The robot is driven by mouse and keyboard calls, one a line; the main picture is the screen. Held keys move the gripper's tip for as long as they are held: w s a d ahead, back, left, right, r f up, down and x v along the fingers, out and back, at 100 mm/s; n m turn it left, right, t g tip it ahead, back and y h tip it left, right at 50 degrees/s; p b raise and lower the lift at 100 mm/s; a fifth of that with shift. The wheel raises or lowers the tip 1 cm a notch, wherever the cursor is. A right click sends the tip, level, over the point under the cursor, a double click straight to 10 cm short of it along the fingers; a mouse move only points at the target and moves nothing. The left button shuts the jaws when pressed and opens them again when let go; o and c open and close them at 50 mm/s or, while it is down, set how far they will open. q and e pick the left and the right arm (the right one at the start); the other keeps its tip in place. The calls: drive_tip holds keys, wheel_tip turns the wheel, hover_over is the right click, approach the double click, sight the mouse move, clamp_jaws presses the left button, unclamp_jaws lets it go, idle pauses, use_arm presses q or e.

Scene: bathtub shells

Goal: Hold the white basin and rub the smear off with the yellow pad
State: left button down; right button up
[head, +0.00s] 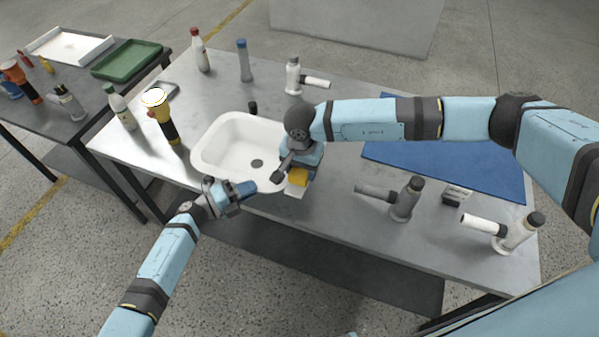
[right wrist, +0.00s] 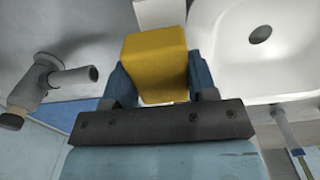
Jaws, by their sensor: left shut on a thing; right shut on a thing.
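The white basin (head: 215,143) lies on the metal table with its dark drain hole showing; it also shows in the right wrist view (right wrist: 230,60). My left gripper (head: 250,187) is shut on the basin's near rim. My right gripper (head: 293,172) is shut on the yellow pad (head: 297,177), beside the basin's right edge. In the right wrist view the pad (right wrist: 155,65) sits between the blue fingers, apart from the basin's inner surface. I cannot make out a smear; my right gripper and arm hide part of the basin's right side.
Grey fittings (head: 403,203) stand at the right, near a blue mat (head: 440,160). A small white piece (head: 295,191) shows below the pad.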

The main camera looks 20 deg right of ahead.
drive_tip(key=shift+r, duration=2.4)
use_arm(q)
drive_tip(key=c, duration=1.2)
unclamp_jaws()
drive_tip(key=shift+a, duration=0.1)
drive_tip(key=v, duration=1.1)
drive_tip(key=shift+a, duration=0.35)
drive_tip(key=shift+s, duration=0.15)
